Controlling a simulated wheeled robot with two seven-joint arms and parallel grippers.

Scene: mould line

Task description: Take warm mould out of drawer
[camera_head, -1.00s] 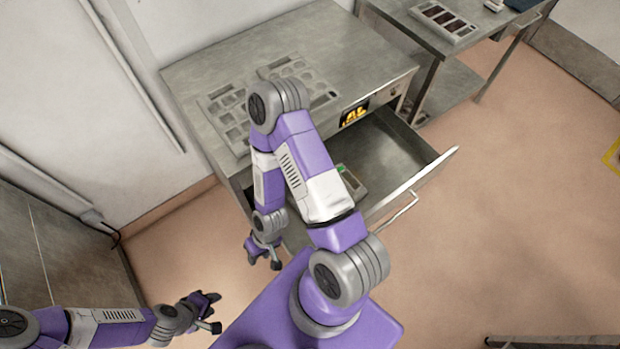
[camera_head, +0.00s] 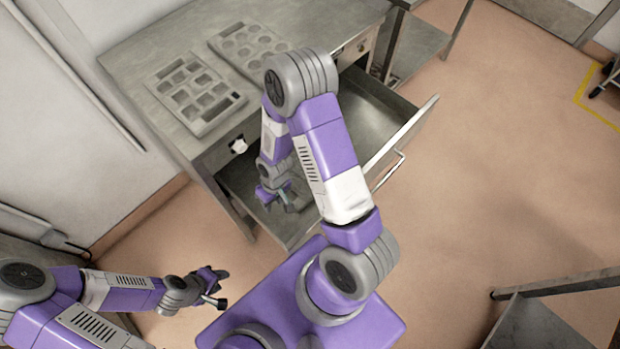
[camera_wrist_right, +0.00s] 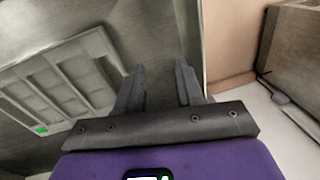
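The drawer (camera_head: 385,107) under the metal table is pulled open. The right wrist view shows a grey mould (camera_wrist_right: 62,85) with several compartments and a small green mark, lying in the drawer left of my right gripper. In the head view I cannot make out this mould; my right arm covers much of the drawer. My right gripper (camera_head: 280,203) is over the near left part of the drawer. In the wrist view it (camera_wrist_right: 158,85) is open with nothing between its fingers, apart from the mould. My left gripper (camera_head: 221,288) is open and empty, away from the table.
Two grey moulds lie on the table top, one nearer (camera_head: 212,118) and one further back (camera_head: 262,75). A dark label with a white mark (camera_head: 238,146) is on the table front. A second metal table (camera_head: 415,48) stands behind. The floor to the right (camera_head: 480,190) is clear.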

